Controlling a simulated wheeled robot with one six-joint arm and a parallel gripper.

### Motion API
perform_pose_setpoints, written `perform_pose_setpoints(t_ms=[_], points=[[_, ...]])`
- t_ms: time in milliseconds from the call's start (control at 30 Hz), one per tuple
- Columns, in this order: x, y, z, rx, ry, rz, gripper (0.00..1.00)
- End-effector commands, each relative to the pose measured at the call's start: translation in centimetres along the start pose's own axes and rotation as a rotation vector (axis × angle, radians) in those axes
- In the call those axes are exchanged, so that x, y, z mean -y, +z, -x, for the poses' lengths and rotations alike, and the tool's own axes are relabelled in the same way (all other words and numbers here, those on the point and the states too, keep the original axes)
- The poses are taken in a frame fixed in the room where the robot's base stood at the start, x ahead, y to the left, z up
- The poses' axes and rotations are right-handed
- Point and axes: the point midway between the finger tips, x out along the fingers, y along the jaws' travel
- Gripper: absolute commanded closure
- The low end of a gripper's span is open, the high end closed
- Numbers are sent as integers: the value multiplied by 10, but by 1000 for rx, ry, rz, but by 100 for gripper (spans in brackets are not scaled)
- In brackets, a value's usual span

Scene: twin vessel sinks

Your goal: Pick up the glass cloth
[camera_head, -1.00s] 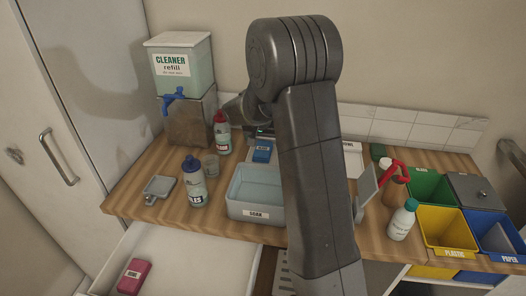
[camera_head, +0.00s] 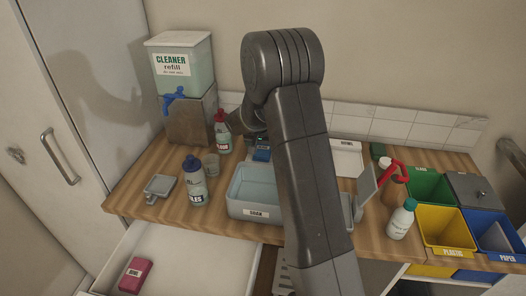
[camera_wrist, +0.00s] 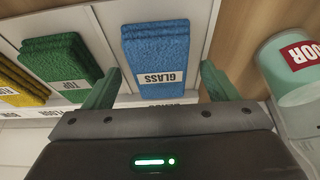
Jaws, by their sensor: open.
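The glass cloth (camera_wrist: 157,42) is a folded blue stack with a white GLASS label. In the wrist view it lies in a white tray, between and just beyond the fingertips of my gripper (camera_wrist: 160,80). My gripper is open, with one green finger on each side and a gap to the cloth. The fingers do not appear to touch it. In the head view a blue patch of the cloth (camera_head: 262,154) shows behind the basin, and my arm hides most of the gripper.
A green cloth (camera_wrist: 60,58) labelled TOP and a yellow cloth (camera_wrist: 18,82) lie beside it in the tray. A bottle labelled FLOOR (camera_wrist: 290,68) stands close on the other side. The grey basin (camera_head: 252,212) and a sprayer bottle (camera_head: 195,182) stand in front.

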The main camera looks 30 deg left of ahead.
Motion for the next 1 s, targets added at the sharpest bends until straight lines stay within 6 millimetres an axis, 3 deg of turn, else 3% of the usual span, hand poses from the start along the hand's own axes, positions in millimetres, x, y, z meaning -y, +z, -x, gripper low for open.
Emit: perform_pose_setpoints(t_ms=[700, 733, 967, 1000], points=[[0, 1, -3, 0, 0, 0, 20], [0, 1, -3, 0, 0, 0, 22], [0, 2, -4, 0, 0, 0, 67], [0, 2, -4, 0, 0, 0, 68]])
